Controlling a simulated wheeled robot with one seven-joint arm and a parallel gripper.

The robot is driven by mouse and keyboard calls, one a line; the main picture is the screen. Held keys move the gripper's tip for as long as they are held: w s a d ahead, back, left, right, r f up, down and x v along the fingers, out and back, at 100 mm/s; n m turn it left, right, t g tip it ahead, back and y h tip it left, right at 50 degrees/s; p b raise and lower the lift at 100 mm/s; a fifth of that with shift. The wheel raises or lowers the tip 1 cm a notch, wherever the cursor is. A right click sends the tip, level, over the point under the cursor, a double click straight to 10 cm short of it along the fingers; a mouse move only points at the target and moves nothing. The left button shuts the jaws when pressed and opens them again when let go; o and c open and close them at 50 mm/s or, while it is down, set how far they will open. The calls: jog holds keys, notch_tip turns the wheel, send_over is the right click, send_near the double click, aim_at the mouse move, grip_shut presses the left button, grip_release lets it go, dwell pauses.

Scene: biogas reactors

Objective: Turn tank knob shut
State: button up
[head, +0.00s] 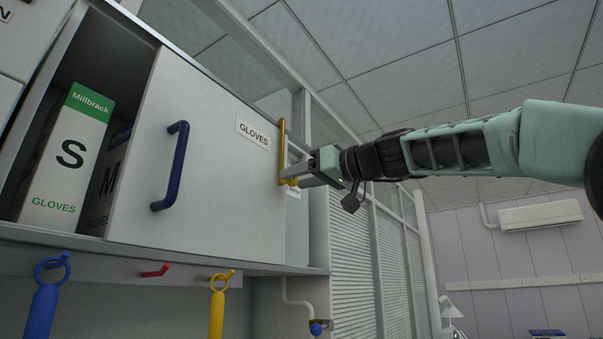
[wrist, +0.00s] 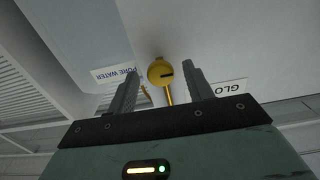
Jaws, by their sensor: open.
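A round yellow knob (wrist: 160,72) with a dark slot shows in the wrist view, near a white label reading PURE WATER (wrist: 112,75). My gripper (wrist: 160,77) is open, with one finger on each side of the knob in this view. I cannot tell whether either finger touches it. In the head view my gripper (head: 302,173) is at the right edge of the GLOVES door, by the yellow knob (head: 292,182), which it partly hides. A yellow bar (head: 282,145) stands upright there; the wrist view shows a yellow bar (wrist: 168,95) beside the knob.
The white GLOVES door (head: 205,195) has a blue handle (head: 172,165). A glove box (head: 70,160) stands in the open cabinet at left. Blue (head: 42,305) and yellow (head: 217,310) hanging tools are below. A blue valve (head: 317,327) sits on a pipe under the shelf.

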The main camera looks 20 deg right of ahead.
jog(key=c, duration=0.9)
jog(key=shift+c, duration=0.2)
jog(key=shift+m, duration=0.3)
jog(key=m+b, duration=0.1)
jog(key=m, duration=0.7)
jog(key=shift+r+m+p, duration=0.1)
jog(key=shift+m+p, duration=0.45)
jog(key=shift+m, duration=4.05)
